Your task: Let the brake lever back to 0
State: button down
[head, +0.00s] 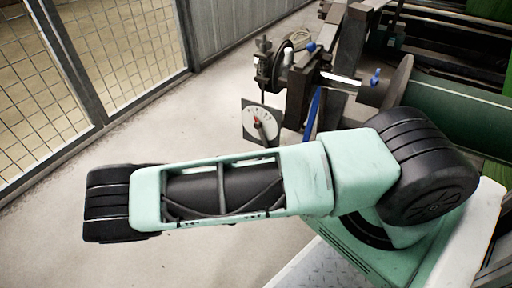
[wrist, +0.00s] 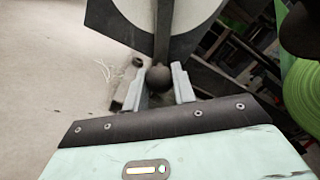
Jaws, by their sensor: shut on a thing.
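The brake lever (wrist: 160,42) shows in the wrist view as a dark bar with a round black knob (wrist: 159,78) at its lower end. My gripper (wrist: 162,80) is shut on the knob, one pale finger on each side. Behind the lever is a pale round dial on a dark square plate (wrist: 97,20), cut off by the top edge. In the head view the dial (head: 254,116) is white with marks and a red centre. The lever's lower part and my gripper are hidden there behind my arm. I cannot read which mark the lever points at.
A machine frame (head: 299,92) with blue knobs stands beside the dial. A green roll (head: 462,112) lies to the right. A mesh fence (head: 120,55) runs along the left. The concrete floor (head: 150,138) between fence and machine is clear.

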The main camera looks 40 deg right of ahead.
jog(key=shift+s+d+r+n+p, duration=0.2)
jog(key=shift+s+r+n+p, duration=0.25)
jog(key=shift+n+p, duration=0.35)
jog(key=shift+s+d+r+n+p, duration=0.15)
jog(key=shift+s+r+n+p, duration=0.1)
jog(key=shift+s+n+p, duration=0.45)
jog(key=shift+s+d+r+n+p, duration=0.2)
jog(key=shift+s+r+n+p, duration=0.2)
jog(key=shift+n+p, duration=0.4)
jog(key=c, duration=1.1)
grip_release()
jog(key=shift+c, duration=0.2)
jog(key=p+v, duration=0.3)
jog(key=v, duration=1.4)
jog(key=shift+a, duration=0.2)
jog(key=shift+s+r, duration=0.1)
